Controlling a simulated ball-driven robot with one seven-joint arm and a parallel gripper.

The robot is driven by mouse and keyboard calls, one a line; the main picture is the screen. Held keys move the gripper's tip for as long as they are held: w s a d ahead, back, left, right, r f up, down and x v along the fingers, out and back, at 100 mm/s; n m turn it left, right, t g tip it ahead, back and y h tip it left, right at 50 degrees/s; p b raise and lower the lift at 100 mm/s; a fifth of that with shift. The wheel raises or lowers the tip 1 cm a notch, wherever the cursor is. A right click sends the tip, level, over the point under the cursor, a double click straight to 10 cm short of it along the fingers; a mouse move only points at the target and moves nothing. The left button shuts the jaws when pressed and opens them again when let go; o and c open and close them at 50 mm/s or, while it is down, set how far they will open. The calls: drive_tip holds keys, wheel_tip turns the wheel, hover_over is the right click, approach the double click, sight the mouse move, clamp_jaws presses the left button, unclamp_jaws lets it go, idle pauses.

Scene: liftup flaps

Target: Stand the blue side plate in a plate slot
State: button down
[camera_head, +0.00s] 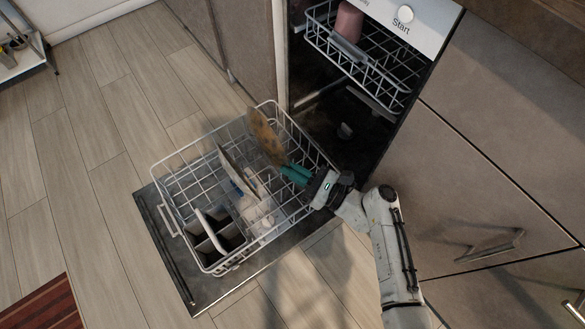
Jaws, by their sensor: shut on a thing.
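My gripper (288,172), with teal fingers, is over the right side of the pulled-out lower dishwasher rack (165,163). It is shut on the lower edge of a brown, speckled plate (265,136). The plate is tilted and stands up over the back part of the rack; I cannot tell whether it sits in a slot. A pale plate (228,165) stands steeply to the left of it, with a bit of blue below. I see no plate that is clearly blue.
A cutlery basket (222,236) and clear glassware (262,218) fill the front of the rack. The open dishwasher door (185,285) lies under it. The upper rack (385,85) holds a pink cup (348,22). Floor at left is mostly clear.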

drive_tip(key=shift+f+b, duration=0.5)
drive_tip(key=shift+f, duration=0.1)
drive_tip(key=c, duration=1.2)
unclamp_jaws()
wheel_tip(320, 180, up, 3)
drive_tip(key=p, duration=0.3)
drive_tip(key=shift+r, duration=0.15)
drive_tip(key=s+d+r+p, duration=0.3)
drive_tip(key=s+r+p, duration=0.5)
drive_tip(key=s, duration=0.5)
drive_tip(key=shift+s+r+p, duration=0.3)
drive_tip(key=shift+r, duration=0.55)
